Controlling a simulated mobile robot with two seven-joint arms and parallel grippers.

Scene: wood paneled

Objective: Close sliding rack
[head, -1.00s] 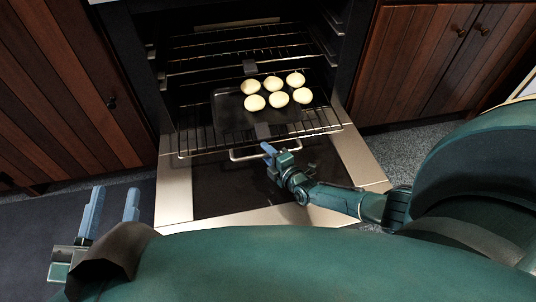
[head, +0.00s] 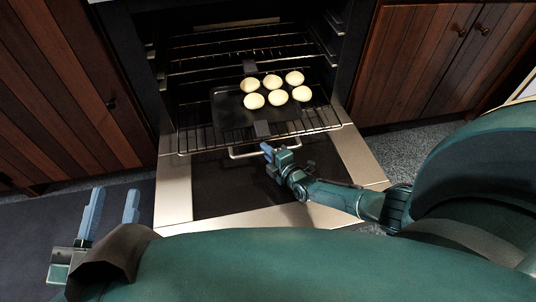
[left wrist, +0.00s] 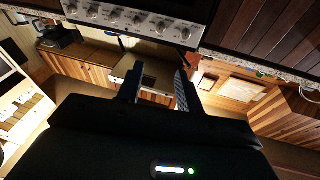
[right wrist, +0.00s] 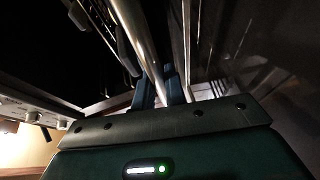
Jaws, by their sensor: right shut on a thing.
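The sliding rack (head: 193,140) is a wire oven rack, pulled partway out of the oven over the lowered door. Its front has a metal handle bar (head: 236,155). A dark baking tray (head: 228,112) with several pale round buns (head: 273,83) sits on the rack. My right gripper (head: 268,152) is at the rack's front and shut on the handle. In the right wrist view the metal bar (right wrist: 135,35) runs down between the fingers. My left gripper (head: 112,208) is open and empty at the lower left, away from the rack.
The oven door (head: 175,190) lies open below the rack. Fixed wire racks (head: 220,50) span the oven above. Wooden cabinets stand on the left (head: 60,90) and right (head: 430,60). A dark mat (head: 30,225) covers the floor at left.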

